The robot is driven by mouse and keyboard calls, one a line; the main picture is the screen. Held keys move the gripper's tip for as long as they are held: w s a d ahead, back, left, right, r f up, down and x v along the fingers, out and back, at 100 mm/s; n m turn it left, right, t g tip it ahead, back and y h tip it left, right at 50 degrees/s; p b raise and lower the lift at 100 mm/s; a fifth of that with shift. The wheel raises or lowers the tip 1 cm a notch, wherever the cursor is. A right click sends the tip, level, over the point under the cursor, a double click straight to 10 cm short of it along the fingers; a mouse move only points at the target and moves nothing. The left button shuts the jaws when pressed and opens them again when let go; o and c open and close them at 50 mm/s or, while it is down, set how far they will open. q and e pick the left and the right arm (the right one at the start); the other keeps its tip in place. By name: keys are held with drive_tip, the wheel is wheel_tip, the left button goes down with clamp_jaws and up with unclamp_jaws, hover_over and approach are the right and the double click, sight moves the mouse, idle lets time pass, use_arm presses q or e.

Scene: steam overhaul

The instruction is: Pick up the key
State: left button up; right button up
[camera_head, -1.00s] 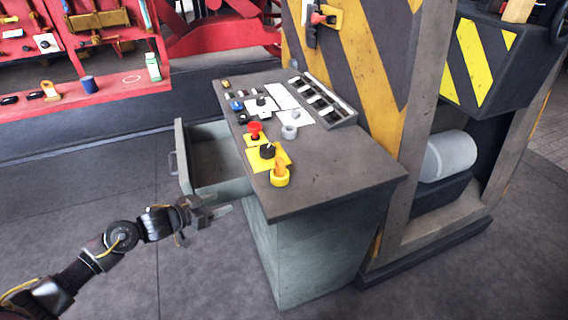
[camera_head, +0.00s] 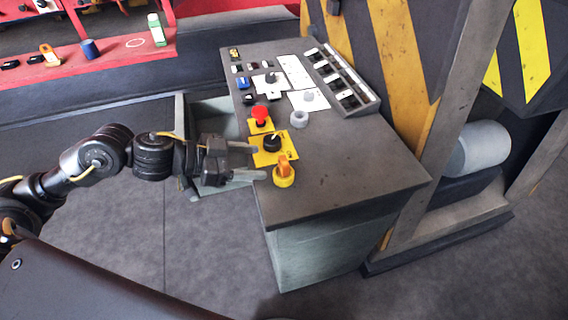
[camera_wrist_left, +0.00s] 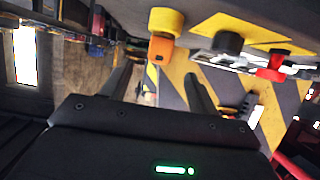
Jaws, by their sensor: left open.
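An orange upright piece (camera_head: 284,167), which looks like the key, stands in a round yellow base (camera_head: 284,180) near the front left edge of the desk top. In the left wrist view the same orange piece (camera_wrist_left: 160,48) hangs from the yellow base (camera_wrist_left: 165,20), as that view is turned over. My left gripper (camera_head: 259,161) is open and empty, just left of the orange piece, with its fingers pointing towards it. In the left wrist view its two fingers (camera_wrist_left: 158,88) are spread, with the orange piece beyond them. No contact shows. My right gripper is not in view.
A black knob (camera_head: 271,143) on a yellow plate and a red button (camera_head: 260,113) stand close behind the orange piece. The desk's drawer (camera_head: 211,110) is open beneath my left arm. The desk top (camera_head: 345,170) is bare towards the right. A striped column (camera_head: 404,60) rises behind.

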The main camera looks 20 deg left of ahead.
sight(280, 164)
use_arm(q)
drive_tip(key=shift+x, duration=0.9)
drive_tip(key=x, duration=0.5)
drive_tip(key=shift+f+p, duration=0.25)
drive_tip(key=shift+p, duration=0.1)
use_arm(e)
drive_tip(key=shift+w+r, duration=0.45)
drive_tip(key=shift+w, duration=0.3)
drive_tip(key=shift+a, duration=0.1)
use_arm(q)
drive_tip(key=shift+c, duration=1)
drive_tip(key=c, duration=0.9)
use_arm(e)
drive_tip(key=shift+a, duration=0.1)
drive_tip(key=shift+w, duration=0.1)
